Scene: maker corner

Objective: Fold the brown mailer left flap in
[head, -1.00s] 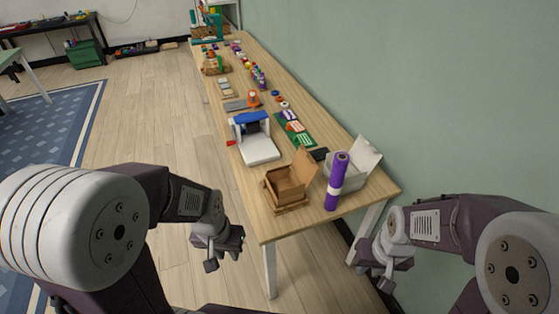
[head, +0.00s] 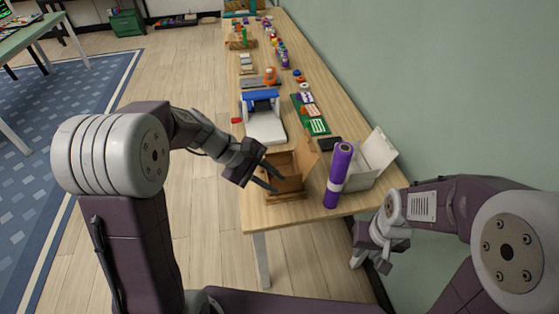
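The brown mailer (head: 292,184) is an open cardboard box near the front end of the long table. One flap (head: 309,155) stands up on its right side. My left gripper (head: 274,180) is at the box's left side, its two dark fingers apart and pointing at the box. The fingers and wrist cover part of the left side, so the left flap is hard to make out. I cannot tell whether the fingers touch the cardboard. My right gripper (head: 372,262) hangs low beyond the table's right front corner, away from the box; its fingers are too unclear to judge.
A purple roll (head: 338,176) stands upright just right of the mailer. A white open box (head: 372,160) is behind it by the wall. A white and blue machine (head: 264,120) stands behind the mailer. Bare wooden tabletop (head: 290,215) lies in front.

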